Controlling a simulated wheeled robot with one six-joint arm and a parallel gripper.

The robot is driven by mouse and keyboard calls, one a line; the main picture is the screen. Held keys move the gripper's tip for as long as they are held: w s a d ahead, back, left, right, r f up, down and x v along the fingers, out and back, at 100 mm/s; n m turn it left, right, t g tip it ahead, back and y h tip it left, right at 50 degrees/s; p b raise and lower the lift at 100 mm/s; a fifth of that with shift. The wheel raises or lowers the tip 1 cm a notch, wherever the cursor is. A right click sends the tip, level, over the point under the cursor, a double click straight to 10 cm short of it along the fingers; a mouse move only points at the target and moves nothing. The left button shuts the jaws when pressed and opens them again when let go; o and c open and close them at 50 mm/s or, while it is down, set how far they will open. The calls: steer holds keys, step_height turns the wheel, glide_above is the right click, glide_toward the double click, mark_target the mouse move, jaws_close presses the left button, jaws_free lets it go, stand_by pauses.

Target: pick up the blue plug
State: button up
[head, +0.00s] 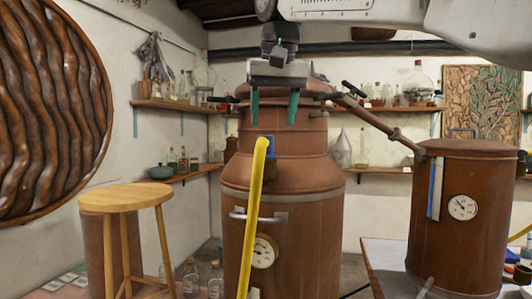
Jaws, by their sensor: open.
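A small blue piece (271,146), which looks like the blue plug, shows at the upper end of a thick yellow tube (252,215). The tube's end covers part of it, so its full shape is hidden. Both are in front of the large copper still (310,175), and I cannot tell whether the blue piece touches it. My gripper (274,107) hangs above the blue piece, pointing down. Its two teal fingers are apart with nothing visible between them, and there is a gap between their tips and the blue piece.
A round wooden stool (125,197) stands at the left. A smaller copper vessel (468,215) with a gauge stands on a table (385,262) at the right. A copper pipe (372,120) slopes between still and vessel. Shelves with bottles line the walls.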

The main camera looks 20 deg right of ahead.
mark_target(266, 140)
steer(key=x, duration=0.2)
steer(key=w+x, duration=0.1)
steer(key=x, duration=0.4)
steer(key=shift+w+a+r, duration=0.25)
steer(key=shift+w, duration=0.05)
steer(key=c, duration=1.2)
step_height(266, 140, up, 10)
steer(key=shift+r, duration=0.1)
